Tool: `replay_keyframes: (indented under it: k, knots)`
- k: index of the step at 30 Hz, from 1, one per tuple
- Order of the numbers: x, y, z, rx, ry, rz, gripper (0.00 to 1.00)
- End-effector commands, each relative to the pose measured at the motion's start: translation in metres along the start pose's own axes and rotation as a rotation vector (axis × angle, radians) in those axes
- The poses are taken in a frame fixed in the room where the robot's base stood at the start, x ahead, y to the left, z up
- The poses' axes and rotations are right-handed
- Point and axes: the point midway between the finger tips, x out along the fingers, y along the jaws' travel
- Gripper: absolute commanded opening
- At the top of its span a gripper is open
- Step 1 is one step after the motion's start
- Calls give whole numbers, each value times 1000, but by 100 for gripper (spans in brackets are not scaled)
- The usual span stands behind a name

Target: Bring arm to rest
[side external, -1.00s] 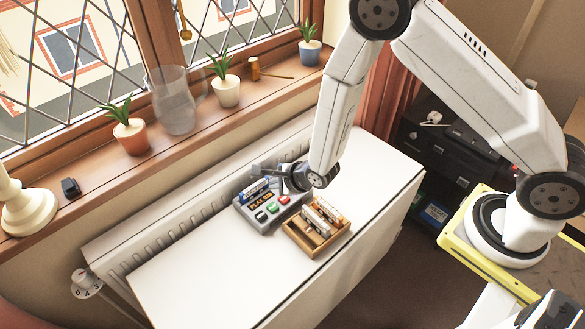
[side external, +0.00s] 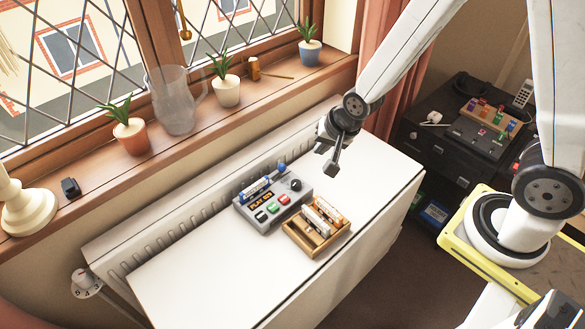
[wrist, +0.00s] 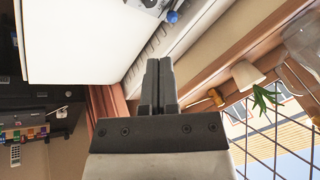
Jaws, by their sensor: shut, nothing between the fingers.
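My gripper (side external: 333,165) hangs in the air above the far right part of the white table, near the window side. Its fingers are shut and empty. In the wrist view my gripper (wrist: 159,62) also shows its two dark fingers together. On the table, to the left of the gripper and apart from it, are a grey device (side external: 272,207) with coloured buttons and a wooden tray (side external: 319,247) holding light cylindrical pieces. A blue and white cylinder (side external: 256,189) lies at the grey device's back edge.
The white table (side external: 215,262) is bare at the left. A windowsill behind holds potted plants (side external: 227,90), a clear jug (side external: 173,100) and a small black object (side external: 70,187). A dark cabinet (side external: 455,150) with a phone and a coloured rack stands at the right.

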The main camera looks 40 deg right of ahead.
Motion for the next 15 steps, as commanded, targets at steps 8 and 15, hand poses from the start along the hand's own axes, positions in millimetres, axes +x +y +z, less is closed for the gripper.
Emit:
replay_keyframes:
  k: [8,15]
  knots:
    - [-44,29,0,-369,-60,74,0]
    - [-75,55,6,-660,-132,117,0]
